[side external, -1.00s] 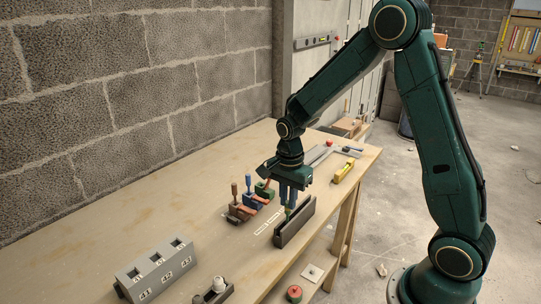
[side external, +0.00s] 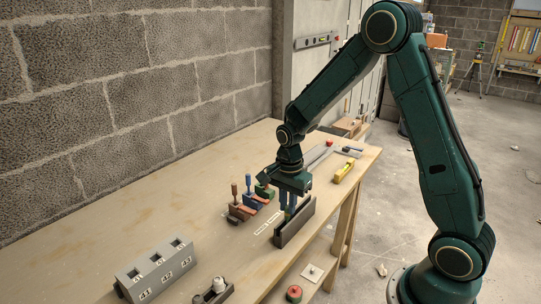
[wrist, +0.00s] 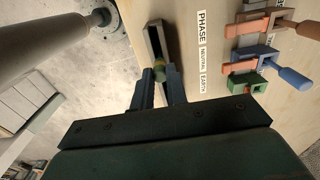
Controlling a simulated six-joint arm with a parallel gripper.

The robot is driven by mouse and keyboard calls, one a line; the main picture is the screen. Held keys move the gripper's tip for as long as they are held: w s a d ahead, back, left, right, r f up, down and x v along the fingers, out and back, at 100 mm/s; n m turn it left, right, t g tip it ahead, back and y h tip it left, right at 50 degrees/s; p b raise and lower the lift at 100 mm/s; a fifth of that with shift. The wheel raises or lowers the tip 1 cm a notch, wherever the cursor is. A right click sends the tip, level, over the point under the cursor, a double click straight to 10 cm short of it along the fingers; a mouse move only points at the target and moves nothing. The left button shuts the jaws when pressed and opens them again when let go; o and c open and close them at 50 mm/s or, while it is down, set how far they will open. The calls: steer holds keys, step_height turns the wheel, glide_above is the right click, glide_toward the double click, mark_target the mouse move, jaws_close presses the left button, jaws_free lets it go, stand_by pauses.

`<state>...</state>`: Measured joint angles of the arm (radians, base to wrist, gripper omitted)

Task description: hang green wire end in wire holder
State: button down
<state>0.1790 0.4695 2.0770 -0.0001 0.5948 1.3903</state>
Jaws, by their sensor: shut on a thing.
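My gripper (side external: 288,208) points down over the dark grey wire holder (side external: 295,228), a long slotted channel near the bench's front edge. In the wrist view my gripper (wrist: 160,74) has its two blue fingers shut on a small green-yellow wire end (wrist: 159,65). The wire end sits over or in the holder's slot (wrist: 154,38); its depth cannot be told.
Label strips (wrist: 203,45) lie between reels and holder. A grey numbered block (side external: 155,270) is at front left.

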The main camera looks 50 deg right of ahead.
steer(key=shift+f, duration=0.4)
stand_by(0.3)
steer(key=c, duration=1.1)
jaws_free()
steer(key=shift+r, duration=0.2)
steer(key=shift+r, duration=3.3)
steer(key=shift+s+a+r+n, duration=0.2)
steer(key=shift+r+n, duration=0.1)
steer(key=shift+r, duration=0.2)
steer(key=s+a+r+n+t, duration=0.2)
steer(key=s+r+n, duration=0.2)
steer(key=s+n, duration=0.1)
steer(key=s+a+r+n+t, duration=0.1)
steer(key=s+a+r+n, duration=0.1)
steer(key=s+r+n, duration=0.3)
steer(key=s+a+r+n+t, duration=0.2)
steer(key=s+r+n, duration=0.3)
steer(key=s, duration=0.5)
steer(key=shift+s+a+n+t, duration=0.15)
steer(key=shift+a+n+t, duration=0.15)
steer(key=shift+n, duration=0.9)
